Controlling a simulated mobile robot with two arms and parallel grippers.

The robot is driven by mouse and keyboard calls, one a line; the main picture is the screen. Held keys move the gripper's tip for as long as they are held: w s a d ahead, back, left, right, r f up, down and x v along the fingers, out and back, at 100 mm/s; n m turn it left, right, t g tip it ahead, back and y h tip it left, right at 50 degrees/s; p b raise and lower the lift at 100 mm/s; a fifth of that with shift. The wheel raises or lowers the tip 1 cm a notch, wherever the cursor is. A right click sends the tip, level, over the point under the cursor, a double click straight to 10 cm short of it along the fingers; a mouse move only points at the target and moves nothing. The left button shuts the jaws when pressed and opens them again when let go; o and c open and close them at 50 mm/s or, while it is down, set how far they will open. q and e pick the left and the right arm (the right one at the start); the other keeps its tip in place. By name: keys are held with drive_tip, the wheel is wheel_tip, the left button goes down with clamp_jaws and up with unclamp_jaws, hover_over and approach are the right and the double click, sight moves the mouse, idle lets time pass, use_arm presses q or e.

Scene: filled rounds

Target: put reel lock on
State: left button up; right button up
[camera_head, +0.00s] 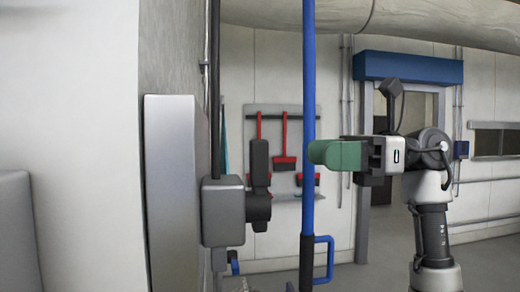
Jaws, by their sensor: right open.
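A grey box (223,212) with a black upright lever (259,163) is mounted beside the pale wall panel, left of centre. It may be the reel lock, but I cannot tell for sure. The lever points up, with a black round hub (258,208) at its lower end. My right gripper (322,153) has green fingers and points left. It is open, to the right of the lever and apart from it. Its fingertips overlap the blue upright pole in the picture; whether they touch it I cannot tell. My left gripper is not in view.
The blue pole (308,90) stands upright between the lever and my right arm, with a blue loop handle (329,259) low down. Red brushes (285,163) hang on the far wall. A blue-topped doorway (408,68) is behind my arm.

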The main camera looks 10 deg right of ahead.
sight(268, 157)
drive_tip(key=a+p, duration=0.3)
drive_tip(key=a, duration=0.6)
drive_tip(key=shift+r, duration=0.1)
drive_tip(key=shift+w+a, duration=0.1)
drive_tip(key=shift+a, duration=0.5)
